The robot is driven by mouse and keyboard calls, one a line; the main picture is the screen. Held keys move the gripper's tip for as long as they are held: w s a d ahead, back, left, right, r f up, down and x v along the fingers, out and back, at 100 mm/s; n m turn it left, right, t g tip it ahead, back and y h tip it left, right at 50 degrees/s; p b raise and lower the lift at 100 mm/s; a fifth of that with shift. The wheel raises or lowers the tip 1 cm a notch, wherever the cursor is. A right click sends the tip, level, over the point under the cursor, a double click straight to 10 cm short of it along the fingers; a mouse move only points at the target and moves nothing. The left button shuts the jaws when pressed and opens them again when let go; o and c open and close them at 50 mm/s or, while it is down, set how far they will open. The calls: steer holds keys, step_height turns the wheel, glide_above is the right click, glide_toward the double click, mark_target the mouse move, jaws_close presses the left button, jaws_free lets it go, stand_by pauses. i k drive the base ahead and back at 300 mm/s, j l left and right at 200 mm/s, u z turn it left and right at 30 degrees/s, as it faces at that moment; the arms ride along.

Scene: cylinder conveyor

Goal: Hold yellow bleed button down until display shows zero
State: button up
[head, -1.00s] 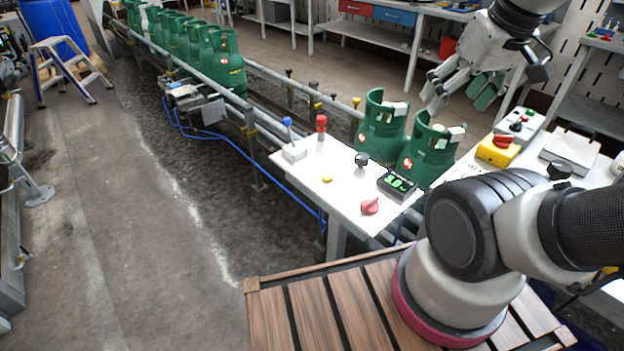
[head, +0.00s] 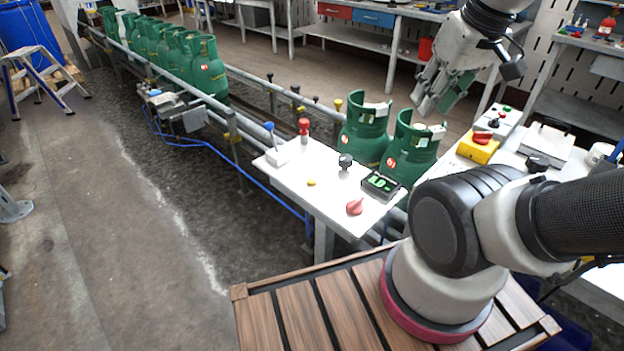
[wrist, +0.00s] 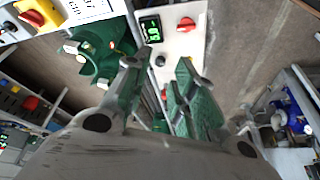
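The yellow bleed button (head: 311,183) is a small yellow dot on the white control panel (head: 330,213) in the head view. My gripper (head: 432,103) is in the air beyond the panel, above and behind the green cylinders, well apart from the button. In the wrist view its green-padded fingers (wrist: 160,64) are spread with nothing between them.
A red knob (head: 355,207), a black knob (head: 345,161), a red-topped lever (head: 304,128) and a blue-topped lever (head: 270,132) stand on the panel. Two green cylinders (head: 366,135) (head: 411,150) stand behind it. A yellow box with a red switch (head: 479,147) is at right.

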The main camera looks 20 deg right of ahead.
mark_target(311, 181)
steer(key=j+z, duration=0.2)
steer(key=j, duration=0.25)
steer(key=k+j+z, duration=0.25)
steer(key=j, duration=0.15)
steer(key=j+z, duration=0.2)
steer(key=j, duration=0.25)
steer(key=k+j+z, duration=0.25)
steer(key=j, duration=0.15)
steer(key=i, duration=0.1)
